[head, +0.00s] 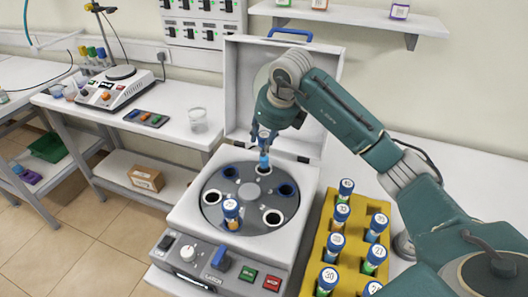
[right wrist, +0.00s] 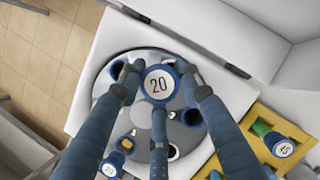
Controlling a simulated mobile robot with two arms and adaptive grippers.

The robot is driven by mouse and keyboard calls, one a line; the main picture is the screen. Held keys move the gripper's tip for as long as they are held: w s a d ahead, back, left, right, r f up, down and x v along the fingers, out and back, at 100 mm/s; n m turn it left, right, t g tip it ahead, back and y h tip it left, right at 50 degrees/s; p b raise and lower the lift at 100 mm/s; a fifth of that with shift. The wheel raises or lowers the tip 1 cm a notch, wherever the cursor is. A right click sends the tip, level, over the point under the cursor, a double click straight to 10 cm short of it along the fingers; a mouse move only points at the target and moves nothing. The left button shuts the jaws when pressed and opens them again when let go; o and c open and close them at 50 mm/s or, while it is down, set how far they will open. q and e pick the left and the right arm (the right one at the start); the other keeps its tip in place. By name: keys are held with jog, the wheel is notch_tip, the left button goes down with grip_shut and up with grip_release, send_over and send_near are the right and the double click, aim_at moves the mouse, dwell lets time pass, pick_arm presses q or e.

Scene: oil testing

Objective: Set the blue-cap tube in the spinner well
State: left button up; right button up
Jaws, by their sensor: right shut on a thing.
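My right gripper (head: 264,138) points down over the back of the spinner's round grey rotor (head: 249,206). It is shut on a blue-cap tube (head: 264,159), which looks upright. Another blue-cap tube (head: 231,212) stands in a front well of the rotor. Other wells show open and empty, such as the right front one (head: 272,218). My left gripper is not in view.
The spinner's lid (head: 240,85) stands open behind the rotor. A yellow rack (head: 312,274) with several blue-cap tubes stands close on the right. The spinner's front panel (head: 215,266) has a knob and buttons. A clear beaker (head: 198,120) stands on the left bench.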

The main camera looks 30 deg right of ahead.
jog(key=shift+a+f, duration=0.1)
jog(key=shift+f, duration=0.7)
notch_tip(320, 180, down, 4)
jog(key=shift+r+p, duration=0.1)
jog(key=shift+p, duration=0.45)
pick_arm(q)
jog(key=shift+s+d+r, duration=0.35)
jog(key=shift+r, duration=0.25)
pick_arm(e)
jog(key=shift+f, duration=0.2)
jog(key=o, duration=1.2)
jog(key=shift+c, duration=0.2)
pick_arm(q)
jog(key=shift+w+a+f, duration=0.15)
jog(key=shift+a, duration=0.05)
pick_arm(e)
jog(key=shift+r, duration=0.1)
